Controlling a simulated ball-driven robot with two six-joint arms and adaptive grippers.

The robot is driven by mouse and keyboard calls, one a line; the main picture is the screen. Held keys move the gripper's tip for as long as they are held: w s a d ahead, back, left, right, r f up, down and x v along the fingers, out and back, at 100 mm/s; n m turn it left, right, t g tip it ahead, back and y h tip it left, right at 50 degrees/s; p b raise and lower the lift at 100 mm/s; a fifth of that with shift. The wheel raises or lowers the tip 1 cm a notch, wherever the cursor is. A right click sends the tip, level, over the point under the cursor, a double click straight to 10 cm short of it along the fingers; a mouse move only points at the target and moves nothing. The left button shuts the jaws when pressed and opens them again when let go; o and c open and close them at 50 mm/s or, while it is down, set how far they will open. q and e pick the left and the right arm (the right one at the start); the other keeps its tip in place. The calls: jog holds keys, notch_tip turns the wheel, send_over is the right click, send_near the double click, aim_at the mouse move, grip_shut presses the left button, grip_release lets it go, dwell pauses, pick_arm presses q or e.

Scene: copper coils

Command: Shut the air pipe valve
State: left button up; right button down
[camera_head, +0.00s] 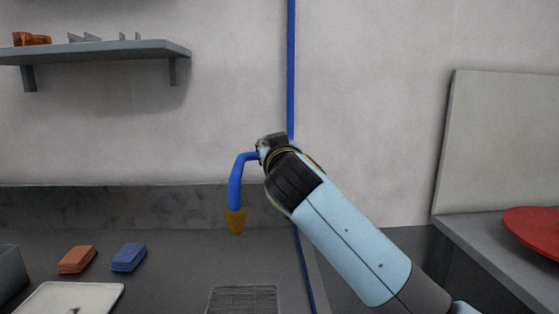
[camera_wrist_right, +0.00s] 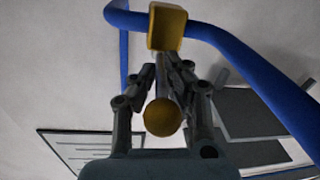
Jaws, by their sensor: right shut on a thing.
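The blue air pipe (camera_head: 291,70) runs down the wall. Its side branch (camera_head: 236,185) bends left and down to a brass-coloured nozzle (camera_head: 235,220). In the right wrist view the pipe (camera_wrist_right: 228,40) passes through a yellow valve body (camera_wrist_right: 166,27). A thin valve lever with a round yellow knob (camera_wrist_right: 163,117) extends from the valve body between my fingers. My right gripper (camera_wrist_right: 166,70) is shut on this lever. In the head view my right gripper (camera_head: 270,142) is at the pipe junction, and my arm hides the valve. My left gripper is not in view.
A wall shelf (camera_head: 100,52) with small items is at upper left. On the dark counter are an orange block (camera_head: 77,260), a blue block (camera_head: 129,257), a pale tray (camera_head: 70,298) and a grille (camera_head: 242,299). A red round object (camera_head: 535,230) lies on the right counter.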

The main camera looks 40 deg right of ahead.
jog(key=shift+w+a+f+m+g+h+b, duration=0.2)
jog(key=shift+a+m+g+h+b, duration=0.1)
jog(key=shift+m+g+h+b, duration=0.45)
jog(key=c, duration=1.4)
grip_release()
jog(key=shift+d, duration=0.15)
jog(key=v, duration=0.7)
jog(key=shift+s+a+f, duration=0.1)
jog(key=shift+a, duration=0.4)
